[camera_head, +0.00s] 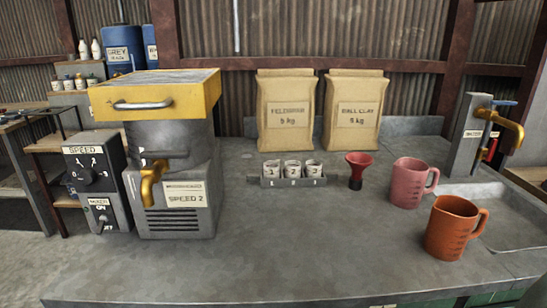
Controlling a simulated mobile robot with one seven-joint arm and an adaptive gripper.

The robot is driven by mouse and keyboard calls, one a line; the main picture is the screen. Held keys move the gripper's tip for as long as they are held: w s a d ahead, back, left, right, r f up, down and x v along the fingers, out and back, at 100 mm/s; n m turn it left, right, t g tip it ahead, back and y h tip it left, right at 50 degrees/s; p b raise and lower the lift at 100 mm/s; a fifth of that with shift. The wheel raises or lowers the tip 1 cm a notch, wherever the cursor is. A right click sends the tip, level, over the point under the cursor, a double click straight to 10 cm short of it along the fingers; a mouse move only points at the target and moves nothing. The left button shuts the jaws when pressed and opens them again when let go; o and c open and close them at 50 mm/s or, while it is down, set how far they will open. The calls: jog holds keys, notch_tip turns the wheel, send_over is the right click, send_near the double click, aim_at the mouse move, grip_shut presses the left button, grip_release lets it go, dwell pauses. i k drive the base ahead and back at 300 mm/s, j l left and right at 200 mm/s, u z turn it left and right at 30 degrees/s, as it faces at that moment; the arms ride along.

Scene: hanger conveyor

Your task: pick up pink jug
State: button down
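The pink jug (408,184) stands upright on the right part of the grey worktop, its handle pointing right. An orange jug (452,229) stands in front of it and to its right, close by, with its handle also to the right. My gripper does not show in this view.
A red funnel (357,168) and a small rack of labelled cups (293,173) are left of the pink jug. Two paper bags (287,112) stand behind. A water tap (505,130) and sink are at right, a mixer (168,160) at left. The front middle worktop (290,245) is clear.

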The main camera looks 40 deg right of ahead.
aim_at(409, 177)
jog(key=z, duration=1.95)
